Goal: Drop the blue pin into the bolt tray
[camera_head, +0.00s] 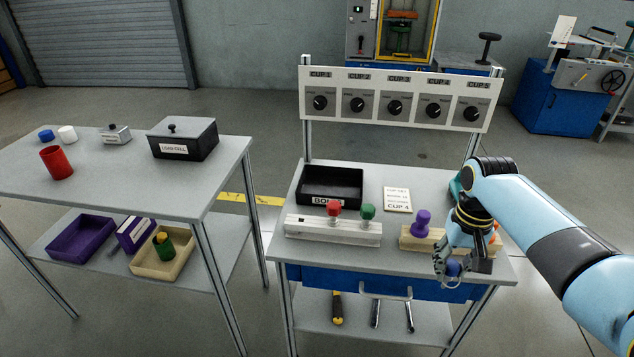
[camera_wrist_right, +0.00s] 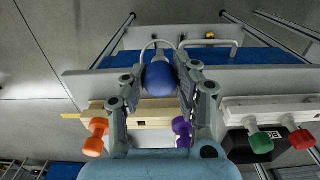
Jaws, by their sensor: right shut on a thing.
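The blue pin (camera_head: 453,268) is held by my right gripper (camera_head: 451,266) near the front edge of the right-hand bench. The bolt tray (camera_head: 352,203) is an open black box on the bench, left of and behind the gripper. Its label is partly hidden by a red pin. I see nothing in the tray. My left gripper is not in view.
A white block (camera_head: 320,233) with red (camera_head: 334,208) and green (camera_head: 368,211) pins stands in front of the tray. A wooden block (camera_head: 411,240) holds a purple pin (camera_head: 422,222); an orange pin (camera_wrist_right: 95,137) shows beside it. A card (camera_head: 397,199) lies right of the tray.

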